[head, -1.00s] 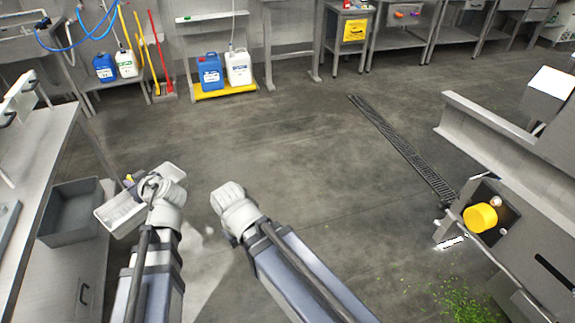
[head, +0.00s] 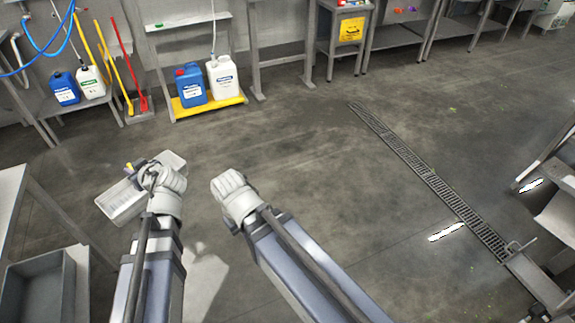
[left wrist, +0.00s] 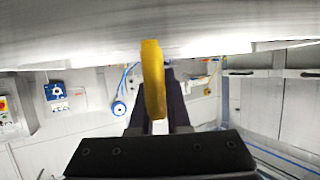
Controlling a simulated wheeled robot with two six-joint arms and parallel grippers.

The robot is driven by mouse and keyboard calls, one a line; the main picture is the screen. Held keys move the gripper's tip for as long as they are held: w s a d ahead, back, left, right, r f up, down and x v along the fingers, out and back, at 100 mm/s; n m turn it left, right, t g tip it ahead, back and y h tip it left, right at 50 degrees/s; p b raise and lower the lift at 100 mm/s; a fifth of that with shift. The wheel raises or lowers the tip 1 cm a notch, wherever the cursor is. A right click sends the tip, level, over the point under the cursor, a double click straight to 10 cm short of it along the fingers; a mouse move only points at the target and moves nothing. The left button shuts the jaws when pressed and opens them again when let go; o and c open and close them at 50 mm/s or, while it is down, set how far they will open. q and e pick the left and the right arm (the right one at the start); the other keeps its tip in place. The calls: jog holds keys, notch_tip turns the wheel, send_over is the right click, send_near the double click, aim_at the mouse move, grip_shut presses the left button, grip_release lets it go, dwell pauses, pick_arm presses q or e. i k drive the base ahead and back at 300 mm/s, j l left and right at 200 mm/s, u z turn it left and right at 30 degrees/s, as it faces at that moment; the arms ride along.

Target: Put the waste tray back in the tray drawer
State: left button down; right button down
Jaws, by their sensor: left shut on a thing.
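The waste tray (head: 122,203) is a pale, shallow, oblong tray with a yellow handle. My left gripper (head: 140,178) is shut on it and holds it tilted above the floor. In the left wrist view the yellow handle (left wrist: 152,80) stands between the dark fingers (left wrist: 158,105), and the tray's pale side (left wrist: 80,30) fills the top. An open grey box (head: 35,290), which looks like the tray drawer, is at the lower left, apart from the tray and cut off by the picture's edge. My right gripper (head: 228,185) is empty-looking; its fingers are hidden.
A steel counter (head: 12,195) stands at the left edge above the grey box. Blue and white jugs (head: 222,77) stand on a yellow base by the back wall. A floor drain (head: 430,180) runs at the right. The middle floor is clear.

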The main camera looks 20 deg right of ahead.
aim_at(546, 292)
jog(key=i+j+z, duration=0.1)
jog(key=i+z, duration=0.25)
jog(key=i, duration=0.7)
jog(key=z, duration=3.6)
